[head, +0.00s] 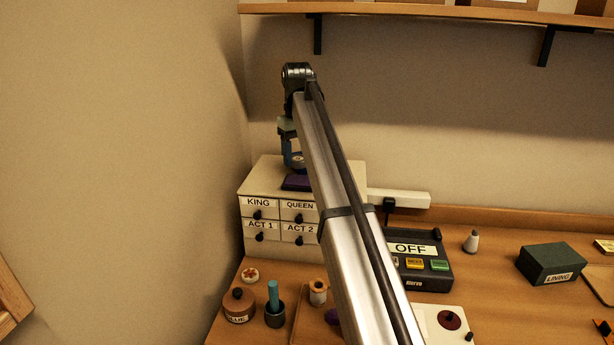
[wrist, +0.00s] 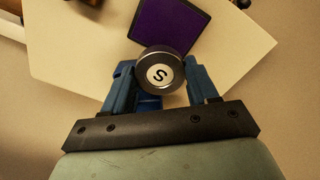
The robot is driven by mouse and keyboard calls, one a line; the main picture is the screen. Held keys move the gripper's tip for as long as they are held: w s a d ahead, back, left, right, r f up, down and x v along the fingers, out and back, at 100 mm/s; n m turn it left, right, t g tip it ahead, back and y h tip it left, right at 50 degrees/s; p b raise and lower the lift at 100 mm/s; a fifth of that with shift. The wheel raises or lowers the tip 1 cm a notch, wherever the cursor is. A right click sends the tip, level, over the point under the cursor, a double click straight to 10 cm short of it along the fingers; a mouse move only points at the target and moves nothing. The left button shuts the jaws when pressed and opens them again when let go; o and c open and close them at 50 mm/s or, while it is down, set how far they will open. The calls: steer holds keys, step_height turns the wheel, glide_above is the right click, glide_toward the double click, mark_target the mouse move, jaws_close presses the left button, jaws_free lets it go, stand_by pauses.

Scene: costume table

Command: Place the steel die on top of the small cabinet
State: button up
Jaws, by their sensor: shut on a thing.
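The small cabinet (head: 262,178) is a cream box of labelled drawers on the table, against the left wall. Its top also fills much of the wrist view (wrist: 85,75). A flat purple square (head: 297,182) lies on the cabinet top and shows in the wrist view (wrist: 170,28). My gripper (head: 294,161) points down over the cabinet top. Its blue fingers (wrist: 160,85) are shut on the steel die (wrist: 160,72), a round dark-rimmed piece with an "S" on its pale face. The die is beside the purple square in the wrist view; whether it touches the cabinet is unclear.
My arm hides part of the cabinet's right side. A power strip (head: 400,197) lies behind it. A glue pot (head: 238,305), a dark cup (head: 275,315) and a spool (head: 318,292) stand in front. A control box (head: 423,272) is to the right. A shelf (head: 430,12) hangs above.

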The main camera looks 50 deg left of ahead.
steer(key=n, duration=0.1)
glide_above(268, 183)
steer(key=shift+w+f, duration=0.2)
steer(key=shift+f, duration=0.25)
steer(key=shift+s+f, duration=0.15)
steer(key=shift+s, duration=0.05)
steer(key=shift+f, duration=0.25)
steer(key=shift+a+f, duration=0.1)
steer(key=shift+f, duration=1)
steer(key=o, duration=1.3)
steer(key=shift+f, duration=0.15)
steer(key=shift+r, duration=2.9)
